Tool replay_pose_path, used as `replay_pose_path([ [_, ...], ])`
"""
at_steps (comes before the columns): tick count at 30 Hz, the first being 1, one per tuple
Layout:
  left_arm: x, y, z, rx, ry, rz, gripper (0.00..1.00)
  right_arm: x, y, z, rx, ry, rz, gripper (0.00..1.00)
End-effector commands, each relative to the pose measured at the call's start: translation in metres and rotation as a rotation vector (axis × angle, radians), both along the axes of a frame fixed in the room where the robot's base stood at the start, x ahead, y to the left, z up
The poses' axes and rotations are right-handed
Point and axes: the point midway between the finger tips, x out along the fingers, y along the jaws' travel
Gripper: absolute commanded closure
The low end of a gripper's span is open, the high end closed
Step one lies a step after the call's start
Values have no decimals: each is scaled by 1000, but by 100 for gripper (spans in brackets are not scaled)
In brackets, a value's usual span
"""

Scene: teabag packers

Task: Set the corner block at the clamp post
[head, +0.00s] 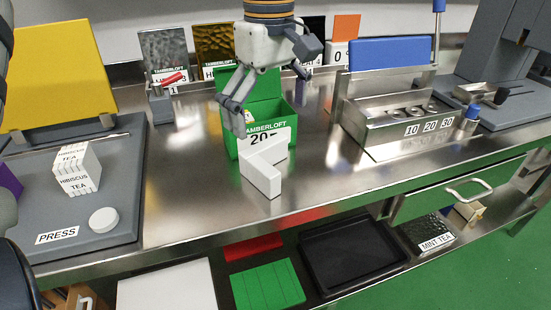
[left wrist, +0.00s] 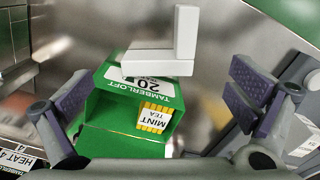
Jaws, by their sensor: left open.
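The corner block (head: 262,179) is a white L-shaped piece on the steel bench, close in front of the green Tamberloft box (head: 231,141). In the left wrist view the block (left wrist: 155,66) overlaps the box's labelled front; I cannot tell whether they touch. My left gripper (head: 268,96) is open above the box, pointing down. In the left wrist view its fingers (left wrist: 160,98) are spread wide, with the box between them and nothing gripped. A small grey stand with a red lever (head: 172,80) at the back left may be the clamp post; I cannot be sure. My right gripper is not in view.
A mint tea packet (left wrist: 153,117) is inside the box. A grey press (head: 125,190) with a hibiscus tea carton (head: 78,170) stands at left. A steel holder (head: 385,128) marked 10, 20, 30 stands at right. The bench right of the block is clear.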

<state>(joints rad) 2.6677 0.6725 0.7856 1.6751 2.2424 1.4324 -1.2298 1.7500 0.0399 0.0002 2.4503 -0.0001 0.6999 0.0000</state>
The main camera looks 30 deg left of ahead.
Motion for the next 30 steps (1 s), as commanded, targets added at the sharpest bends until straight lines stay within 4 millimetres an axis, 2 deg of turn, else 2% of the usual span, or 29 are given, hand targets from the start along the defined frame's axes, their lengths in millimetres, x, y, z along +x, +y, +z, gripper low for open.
replay_pose_path([
  [1,0,0,-11,1,4,-1,0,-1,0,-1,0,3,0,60],
  [5,0,0,-27,2,2,0,0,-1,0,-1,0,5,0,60],
  [12,4,6,-71,3,2,1,0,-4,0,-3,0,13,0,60],
  [15,4,5,-79,3,-1,0,0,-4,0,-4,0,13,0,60],
  [21,5,5,-79,2,-3,0,0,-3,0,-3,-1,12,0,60],
  [28,5,5,-79,2,-3,1,52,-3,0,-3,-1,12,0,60],
  [29,5,5,-79,3,-2,1,52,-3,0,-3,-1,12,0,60],
  [30,5,5,-79,2,-3,1,57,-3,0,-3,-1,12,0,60],
])
